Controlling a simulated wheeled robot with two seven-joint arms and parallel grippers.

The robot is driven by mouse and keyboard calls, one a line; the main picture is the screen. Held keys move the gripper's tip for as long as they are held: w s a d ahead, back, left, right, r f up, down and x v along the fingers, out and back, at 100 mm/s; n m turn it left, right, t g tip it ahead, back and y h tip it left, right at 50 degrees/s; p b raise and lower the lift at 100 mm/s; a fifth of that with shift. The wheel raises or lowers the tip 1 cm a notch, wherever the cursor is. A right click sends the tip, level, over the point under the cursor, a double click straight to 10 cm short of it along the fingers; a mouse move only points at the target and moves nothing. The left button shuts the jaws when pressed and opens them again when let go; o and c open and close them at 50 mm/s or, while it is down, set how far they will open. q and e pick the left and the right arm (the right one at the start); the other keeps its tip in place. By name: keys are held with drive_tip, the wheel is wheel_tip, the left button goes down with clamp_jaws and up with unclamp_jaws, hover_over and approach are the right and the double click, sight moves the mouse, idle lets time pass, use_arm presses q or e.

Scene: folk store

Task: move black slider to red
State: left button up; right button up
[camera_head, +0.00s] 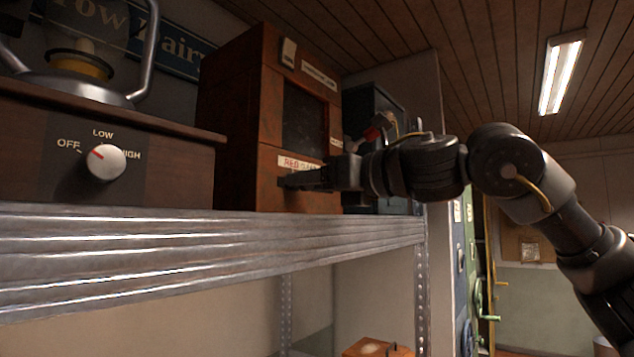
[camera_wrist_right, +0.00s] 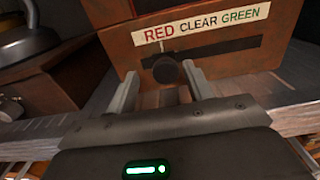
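The black slider knob (camera_wrist_right: 167,70) sticks out of a dark slot on the front of a reddish-brown wooden box (camera_head: 265,130). A label strip reading RED CLEAR GREEN (camera_wrist_right: 201,23) is above the slot. The knob is below the RED end, with a thin pointer rising toward the word RED. My right gripper (camera_wrist_right: 160,88) is open, with a finger on each side of the knob; I cannot tell whether either touches it. In the head view my right gripper (camera_head: 290,181) is at the box's lower front and hides the slider. My left gripper is not in view.
The box stands on a metal shelf (camera_head: 200,245). To its left is a brown cabinet (camera_head: 40,150) with a white OFF/LOW/HIGH dial (camera_head: 106,162) and a lantern-like object (camera_head: 75,70) on top. A dark case (camera_head: 368,115) stands behind my right gripper. Below the shelf is an orange-brown box (camera_head: 378,348).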

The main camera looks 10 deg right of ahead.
drive_tip(key=shift+d, duration=0.15)
drive_tip(key=shift+d, duration=0.2)
drive_tip(key=b+v, duration=0.4)
drive_tip(key=v, duration=0.6)
drive_tip(key=shift+s+b, duration=0.3)
drive_tip(key=shift+a, duration=0.1)
